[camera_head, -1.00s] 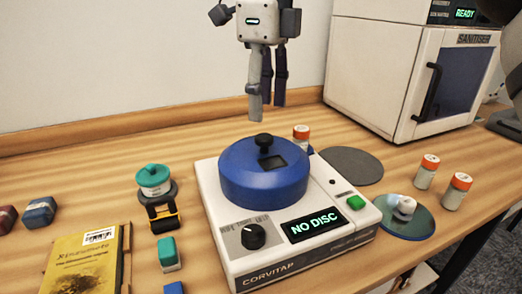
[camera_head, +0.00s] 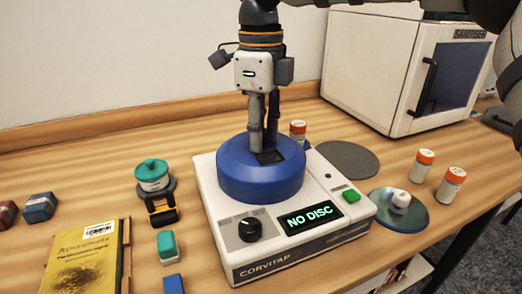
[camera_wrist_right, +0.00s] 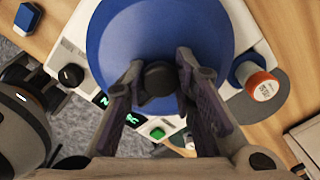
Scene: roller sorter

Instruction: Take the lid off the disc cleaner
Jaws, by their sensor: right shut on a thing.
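The disc cleaner (camera_head: 330,245) is a white machine marked CORVITAP, with a display reading NO DISC. Its round blue lid (camera_head: 250,185) sits on top; the lid (camera_wrist_right: 120,30) also shows in the right wrist view. My right gripper (camera_head: 263,145) points straight down over the lid. In the right wrist view, the fingers of my right gripper (camera_wrist_right: 161,65) are shut on the lid's black knob (camera_wrist_right: 158,80), one on each side. The fingers hide the knob in the head view. I see no gap under the lid.
A reflective disc (camera_head: 408,218) with a white cap lies right of the cleaner, near orange-capped bottles (camera_head: 452,186). A grey round pad (camera_head: 347,160) lies behind it. A white sanitiser (camera_head: 385,75) stands back right. A yellow book (camera_head: 88,262) and small containers are left.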

